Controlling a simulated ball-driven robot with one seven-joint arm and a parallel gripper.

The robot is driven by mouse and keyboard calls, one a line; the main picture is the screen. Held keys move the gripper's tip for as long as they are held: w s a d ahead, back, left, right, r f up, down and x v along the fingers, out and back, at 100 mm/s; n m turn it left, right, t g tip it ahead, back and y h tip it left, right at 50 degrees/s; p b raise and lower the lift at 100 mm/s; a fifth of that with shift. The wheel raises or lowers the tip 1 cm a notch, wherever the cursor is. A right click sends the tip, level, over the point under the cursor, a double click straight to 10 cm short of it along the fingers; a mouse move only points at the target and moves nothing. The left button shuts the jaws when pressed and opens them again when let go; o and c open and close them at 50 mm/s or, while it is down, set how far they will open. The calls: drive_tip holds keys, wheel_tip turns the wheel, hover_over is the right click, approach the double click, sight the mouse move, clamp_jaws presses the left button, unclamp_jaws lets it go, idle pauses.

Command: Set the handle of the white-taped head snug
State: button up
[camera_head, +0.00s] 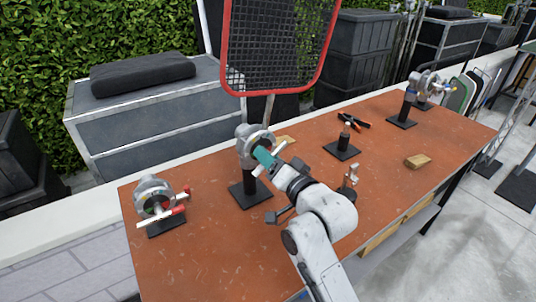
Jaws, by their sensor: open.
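A grey round head (250,141) stands on a black post and square base at the middle of the bench. A pale bar, which looks like its handle (278,149), crosses in front of it. My gripper (267,161) is open at this head, with a teal part at its end. It hides part of the head and bar, and I cannot tell whether it touches them. Another grey head (153,190) at the left has a white bar and red grips. A third head (420,82) stands at the far right. White tape cannot be made out clearly on any head.
The heads stand on an orange-brown bench (220,262). A small post on a black base (342,148), a wooden block (418,161), black-and-orange tools (353,121) and a small metal piece (351,177) are to the right. A red-framed mesh panel (278,45) rises behind.

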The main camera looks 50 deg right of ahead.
drive_tip(key=shift+w+d, duration=0.15)
drive_tip(key=shift+w, duration=0.35)
clamp_jaws()
